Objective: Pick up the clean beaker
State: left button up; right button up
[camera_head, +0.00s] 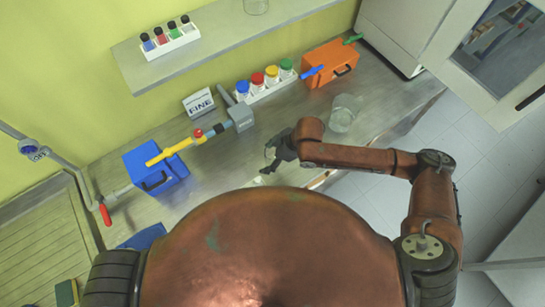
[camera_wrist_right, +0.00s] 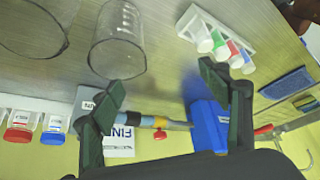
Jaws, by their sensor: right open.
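Two clear, empty-looking glass beakers stand on the counter. The larger beaker (camera_head: 345,114) is right of my right gripper in the head view; its rim side shows at the top left of the wrist view (camera_wrist_right: 36,28). The smaller beaker (camera_wrist_right: 117,42) stands beyond the fingertips in the wrist view; in the head view it is mostly hidden behind the gripper (camera_head: 270,152). Nothing marks which beaker is clean. My right gripper (camera_head: 270,158) is open and empty, its fingers (camera_wrist_right: 168,85) spread and apart from both beakers. My left gripper is out of view.
A tube rack (camera_wrist_right: 215,35) stands near the smaller beaker. Another glass (camera_head: 256,5) is on the shelf.

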jog(key=w+d+h, duration=0.1)
jog(key=w+d, duration=0.2)
jog(key=d, duration=0.1)
jog(key=shift+w+d+f+p+x, duration=0.1)
jog(key=shift+d+p+x, duration=0.15)
jog(key=shift+x, duration=1.1)
jog(key=shift+w+d+f+p+x, duration=0.15)
jog(key=shift+p+x, duration=0.15)
jog(key=shift+x, duration=1)
jog(key=shift+s+d+p+x, duration=0.15)
jog(key=shift+p+x, duration=0.15)
jog(key=shift+x, duration=1.05)
jog(key=shift+w, duration=0.1)
jog(key=shift+c, duration=0.5)
jog(key=shift+r, duration=0.1)
jog(key=c, duration=1.2)
jog(key=shift+c, duration=0.2)
